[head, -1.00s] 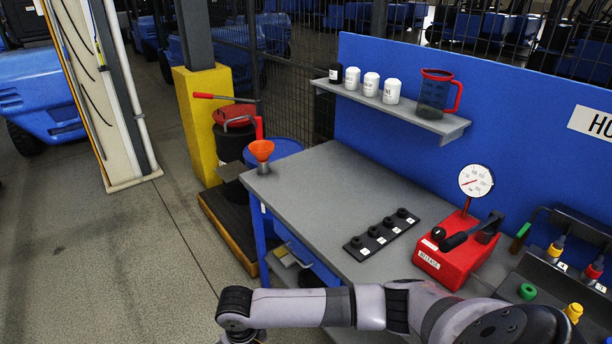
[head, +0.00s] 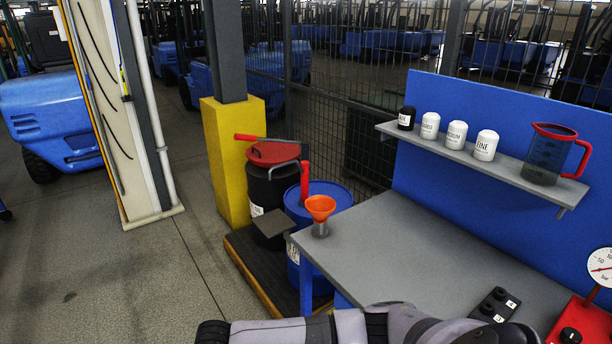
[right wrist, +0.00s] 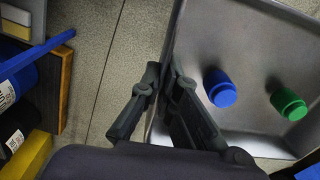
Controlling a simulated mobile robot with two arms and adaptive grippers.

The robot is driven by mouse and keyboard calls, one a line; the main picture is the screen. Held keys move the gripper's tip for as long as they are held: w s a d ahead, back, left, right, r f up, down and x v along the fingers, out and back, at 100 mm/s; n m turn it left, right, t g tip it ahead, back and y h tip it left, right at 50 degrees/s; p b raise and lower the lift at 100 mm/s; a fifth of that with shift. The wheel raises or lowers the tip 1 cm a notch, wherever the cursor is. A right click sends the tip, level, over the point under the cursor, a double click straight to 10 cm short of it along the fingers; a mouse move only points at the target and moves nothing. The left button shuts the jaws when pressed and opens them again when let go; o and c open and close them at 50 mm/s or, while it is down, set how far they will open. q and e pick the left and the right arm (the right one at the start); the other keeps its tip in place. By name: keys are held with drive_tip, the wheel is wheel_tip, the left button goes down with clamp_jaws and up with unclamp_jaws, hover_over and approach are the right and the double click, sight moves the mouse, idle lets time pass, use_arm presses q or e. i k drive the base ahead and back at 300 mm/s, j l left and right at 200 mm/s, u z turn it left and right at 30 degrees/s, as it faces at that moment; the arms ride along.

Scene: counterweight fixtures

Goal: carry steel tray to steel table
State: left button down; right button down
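The steel tray (right wrist: 250,52) fills the right side of the right wrist view, with bare floor below it. A blue knob-like piece (right wrist: 220,88) and a green one (right wrist: 288,104) lie in it. My right gripper (right wrist: 165,72) has one finger on each side of the tray's left wall and appears shut on it. The tray is outside the head view, where only links of my arm show at the bottom edge. My left gripper is not in view. I cannot identify a steel table; a grey-topped workbench (head: 390,245) stands at right in the head view.
An orange funnel (head: 320,208) stands on the bench corner. Beside the bench, a black drum (head: 268,190) and a blue drum (head: 335,198) stand on a low platform (head: 245,262) by a yellow post base (head: 225,150). Open floor (head: 110,275) lies to the left.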

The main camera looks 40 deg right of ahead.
sight(386, 254)
drive_tip(key=i+j, duration=0.1)
drive_tip(key=i, duration=0.35)
drive_tip(key=i+j, duration=0.15)
drive_tip(key=i, duration=0.35)
drive_tip(key=z, duration=0.45)
drive_tip(key=i+j+z, duration=0.1)
drive_tip(key=z, duration=0.4)
drive_tip(key=i+z, duration=0.1)
drive_tip(key=z, duration=0.35)
drive_tip(key=j+z, duration=0.15)
drive_tip(key=z, duration=0.35)
drive_tip(key=j+z, duration=0.1)
drive_tip(key=z, duration=0.35)
drive_tip(key=i+j+z, duration=0.1)
drive_tip(key=z, duration=0.4)
